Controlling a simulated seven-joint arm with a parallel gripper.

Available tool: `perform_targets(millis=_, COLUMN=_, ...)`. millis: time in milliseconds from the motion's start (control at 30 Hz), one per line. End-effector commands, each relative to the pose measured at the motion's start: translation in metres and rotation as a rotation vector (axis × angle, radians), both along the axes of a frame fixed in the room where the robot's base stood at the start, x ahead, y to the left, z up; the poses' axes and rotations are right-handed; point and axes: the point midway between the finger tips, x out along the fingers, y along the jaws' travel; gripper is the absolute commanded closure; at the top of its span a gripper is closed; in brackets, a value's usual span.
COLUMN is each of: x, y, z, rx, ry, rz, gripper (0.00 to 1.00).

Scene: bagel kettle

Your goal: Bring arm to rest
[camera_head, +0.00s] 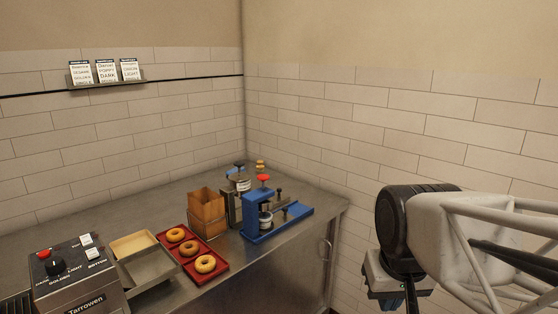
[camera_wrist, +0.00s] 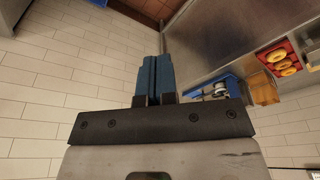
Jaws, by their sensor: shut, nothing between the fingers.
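My gripper shows in the wrist view (camera_wrist: 155,75), its two blue fingers together with nothing between them. In the head view my arm is at the right, beyond the counter's right end and in front of the tiled wall; the fingertips are not visible there. The steel counter (camera_head: 282,262) lies to the left of my arm. My gripper touches nothing that I can see.
On the counter are a blue press (camera_head: 290,220) with a red knob, a wooden box (camera_head: 207,208), a red tray (camera_head: 218,243) with three bagels, a steel pan (camera_head: 150,268) and a Tarrowen control box (camera_head: 85,275). A card shelf (camera_head: 107,84) hangs above.

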Motion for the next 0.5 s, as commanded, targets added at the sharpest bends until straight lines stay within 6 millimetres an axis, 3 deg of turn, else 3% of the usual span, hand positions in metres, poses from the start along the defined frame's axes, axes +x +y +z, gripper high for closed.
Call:
perform_targets(millis=200, x=-0.033, y=-0.005, z=-0.022, rx=0.0, ry=-0.013, rz=-0.016, gripper=1.0)
perform_targets(millis=500, x=-0.042, y=-0.006, z=-0.029, rx=-0.001, ry=-0.016, rz=-0.02, gripper=1.0)
